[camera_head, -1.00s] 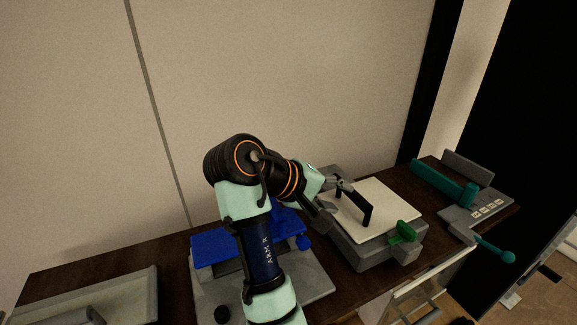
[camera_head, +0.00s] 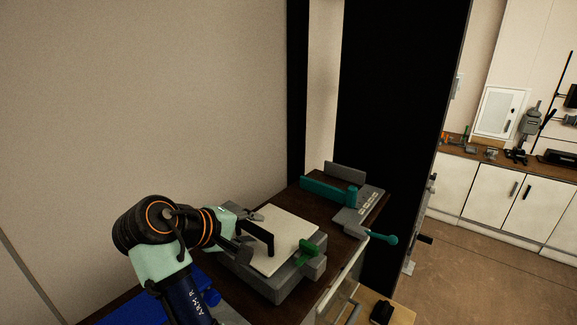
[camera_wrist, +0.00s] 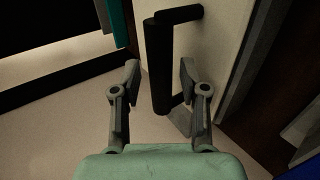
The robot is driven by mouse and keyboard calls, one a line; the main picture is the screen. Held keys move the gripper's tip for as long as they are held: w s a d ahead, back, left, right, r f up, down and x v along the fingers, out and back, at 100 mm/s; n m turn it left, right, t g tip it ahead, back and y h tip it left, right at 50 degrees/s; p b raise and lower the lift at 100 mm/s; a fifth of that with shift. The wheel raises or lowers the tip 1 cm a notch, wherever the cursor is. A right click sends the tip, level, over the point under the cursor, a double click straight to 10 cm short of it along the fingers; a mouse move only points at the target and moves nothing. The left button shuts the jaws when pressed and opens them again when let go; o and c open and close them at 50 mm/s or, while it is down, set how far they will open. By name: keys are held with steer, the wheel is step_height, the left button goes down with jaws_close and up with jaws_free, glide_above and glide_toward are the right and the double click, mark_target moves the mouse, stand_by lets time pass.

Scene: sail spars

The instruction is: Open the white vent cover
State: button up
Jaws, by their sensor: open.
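In the head view, a flat white cover (camera_head: 284,234) lies on a grey box, with a black bar handle (camera_head: 259,237) standing up from it. The cover looks closed. My gripper (camera_head: 247,231) is at the left of the handle, jaws open and empty. In the wrist view, the black handle (camera_wrist: 160,65) runs lengthwise between my two open fingers (camera_wrist: 159,72), with a gap on both sides. The pale cover (camera_wrist: 185,50) shows behind it. I cannot tell how deep the handle sits between the fingertips.
A green latch-like part (camera_head: 308,253) sits at the box's right edge. A teal-handled device (camera_head: 330,190) stands further back on the dark bench. A white wall panel (camera_head: 500,112) and cabinets are far right.

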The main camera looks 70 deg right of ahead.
steer(key=shift+d+f, duration=0.15)
steer(key=shift+c, duration=0.9)
jaws_close()
steer(key=shift+s+d+r+p, duration=0.25)
steer(key=shift+d+r, duration=0.1)
steer(key=shift+r, duration=0.55)
steer(key=shift+s+d+r+p, duration=0.1)
steer(key=shift+d+r+p, duration=0.2)
steer(key=shift+r, duration=0.6)
steer(key=shift+d, duration=0.1)
steer(key=shift+d+r, duration=0.1)
steer(key=shift+r, duration=0.1)
steer(key=shift+s+d+r, duration=0.25)
steer(key=shift+d+r, duration=0.25)
steer(key=shift+r, duration=0.15)
steer(key=shift+s+d+r, duration=0.2)
steer(key=shift+d+r, duration=0.3)
steer(key=shift+r, duration=0.1)
